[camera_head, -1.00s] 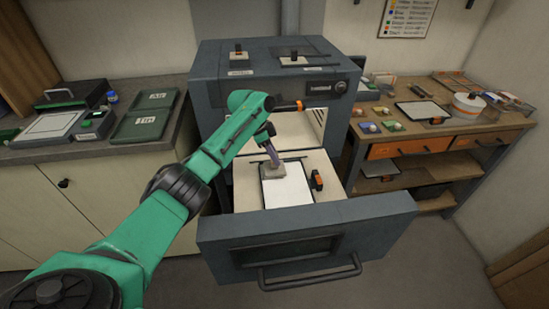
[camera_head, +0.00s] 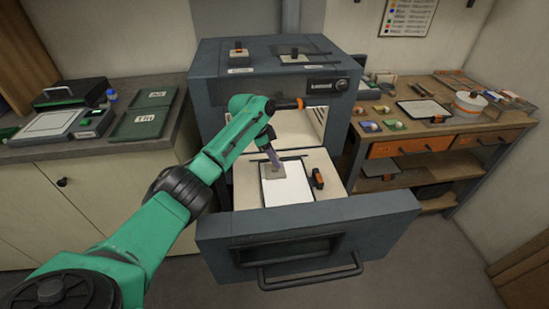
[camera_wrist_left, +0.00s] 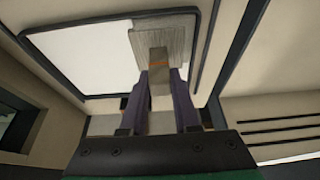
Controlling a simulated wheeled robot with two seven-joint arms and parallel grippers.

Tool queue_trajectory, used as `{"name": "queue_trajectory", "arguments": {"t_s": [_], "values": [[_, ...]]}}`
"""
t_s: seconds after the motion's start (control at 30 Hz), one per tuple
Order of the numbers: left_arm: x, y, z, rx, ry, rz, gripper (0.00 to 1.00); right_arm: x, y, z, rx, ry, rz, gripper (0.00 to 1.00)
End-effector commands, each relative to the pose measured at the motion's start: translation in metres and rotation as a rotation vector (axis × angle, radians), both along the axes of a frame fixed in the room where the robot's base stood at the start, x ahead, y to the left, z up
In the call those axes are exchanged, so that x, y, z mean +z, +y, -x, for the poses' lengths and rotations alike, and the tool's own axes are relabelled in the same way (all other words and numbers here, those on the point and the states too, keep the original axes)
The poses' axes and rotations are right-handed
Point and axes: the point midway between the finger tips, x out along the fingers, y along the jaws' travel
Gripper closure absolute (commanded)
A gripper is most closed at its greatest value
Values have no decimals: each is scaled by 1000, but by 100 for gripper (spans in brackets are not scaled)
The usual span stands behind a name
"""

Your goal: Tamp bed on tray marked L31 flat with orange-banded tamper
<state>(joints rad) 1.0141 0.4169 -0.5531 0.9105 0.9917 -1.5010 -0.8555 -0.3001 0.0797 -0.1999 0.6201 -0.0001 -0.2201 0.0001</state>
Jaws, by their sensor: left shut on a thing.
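The tray with a white bed (camera_head: 290,186) lies in the pulled-out drawer of the grey cabinet; it also shows in the left wrist view (camera_wrist_left: 85,55). I cannot read a mark on it. My left gripper (camera_head: 275,160) is shut on the tamper (camera_head: 267,172). In the left wrist view the tamper (camera_wrist_left: 166,38) has a grey square plate and an orange band on its handle, between the purple fingers (camera_wrist_left: 160,88). Its plate overlaps the bed's far left corner in the head view. I cannot tell whether it touches the bed. My right gripper is not in view.
A small black and orange block (camera_head: 317,178) stands right of the tray in the drawer (camera_head: 338,203). The cabinet (camera_head: 215,75) rises behind. A bench with green trays (camera_head: 147,122) is at left, and a wooden workbench (camera_head: 465,135) with several small items at right.

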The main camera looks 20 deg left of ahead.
Motion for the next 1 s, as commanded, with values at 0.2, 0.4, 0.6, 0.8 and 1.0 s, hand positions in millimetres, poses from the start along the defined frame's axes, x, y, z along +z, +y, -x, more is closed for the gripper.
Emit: {"name": "queue_trajectory", "arguments": {"t_s": [0.2,0.4,0.6,0.8,1.0], "values": [[-2,0,0,0,0,0,100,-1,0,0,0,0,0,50],[-2,0,0,0,1,0,100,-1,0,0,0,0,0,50],[13,0,0,0,1,0,100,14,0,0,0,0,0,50],[21,0,0,0,1,0,100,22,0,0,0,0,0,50],[20,0,0,0,0,0,100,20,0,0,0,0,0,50]]}}
